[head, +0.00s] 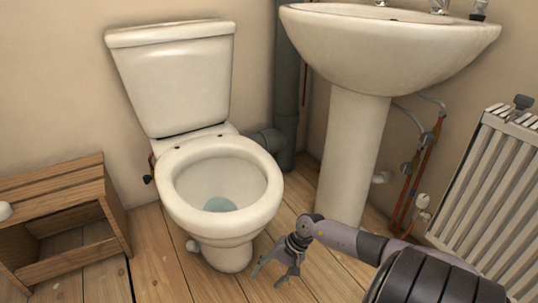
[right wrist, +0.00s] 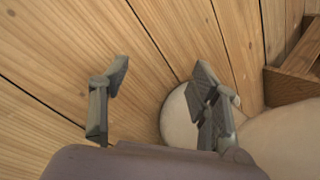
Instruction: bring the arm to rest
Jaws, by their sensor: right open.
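My right gripper (head: 275,273) is in the head view at the lower middle, in front of the sink pedestal and to the right of the toilet bowl's base. Its arm comes in from the lower right. My left gripper is not in view.
A white sink (head: 390,45) on a pedestal (head: 352,150) stands behind the arm. Copper pipes (head: 420,170) and a radiator (head: 495,190) are at the right. A wooden crate-like unit (head: 65,190) is at the left. Floorboards (head: 165,260) between it and the toilet are clear.

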